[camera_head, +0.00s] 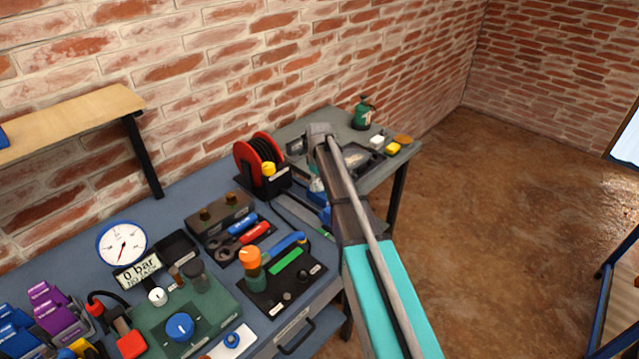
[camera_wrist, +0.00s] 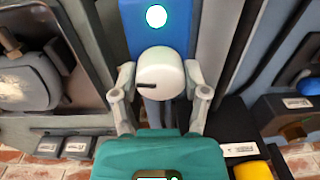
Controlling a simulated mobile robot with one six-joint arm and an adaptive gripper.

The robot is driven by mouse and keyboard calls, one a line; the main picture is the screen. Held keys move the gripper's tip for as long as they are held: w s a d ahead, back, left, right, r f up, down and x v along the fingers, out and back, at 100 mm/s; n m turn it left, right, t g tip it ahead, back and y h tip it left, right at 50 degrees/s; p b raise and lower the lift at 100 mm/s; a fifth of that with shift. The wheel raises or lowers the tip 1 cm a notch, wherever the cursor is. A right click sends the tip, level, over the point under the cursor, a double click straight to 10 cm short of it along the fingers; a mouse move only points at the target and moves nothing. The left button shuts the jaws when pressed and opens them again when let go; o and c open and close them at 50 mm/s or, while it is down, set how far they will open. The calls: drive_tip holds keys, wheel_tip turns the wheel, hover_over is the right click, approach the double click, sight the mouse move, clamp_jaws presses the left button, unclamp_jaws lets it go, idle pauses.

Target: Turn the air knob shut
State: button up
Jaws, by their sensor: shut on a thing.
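A round white knob (camera_wrist: 160,74) with a dark line pointing left sits between the two fingers of my gripper (camera_wrist: 160,92) in the wrist view. The fingers touch it on both sides, and my gripper is shut on it. A blue body (camera_wrist: 158,35) with a bright round spot lies just above the knob in that view. A teal block (camera_wrist: 158,157) is just below it. A small part of the blue body (camera_head: 325,215) shows beside my arm there.
A red and black reel (camera_head: 250,163) stands left of my arm. A tray (camera_head: 360,158) and a green bottle (camera_head: 363,113) are on the far bench part. A green board with a blue knob (camera_head: 180,327) and a round gauge (camera_head: 121,244) are at the lower left.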

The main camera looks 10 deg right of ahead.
drive_tip(key=m, duration=0.8)
drive_tip(key=shift+m, duration=0.3)
drive_tip(key=m, duration=0.3)
drive_tip(key=shift+a+m, duration=0.1)
drive_tip(key=shift+m, duration=2.2)
drive_tip(key=shift+w, duration=0.1)
drive_tip(key=o, duration=1.1)
drive_tip(key=shift+a, duration=0.1)
drive_tip(key=shift+o, duration=0.2)
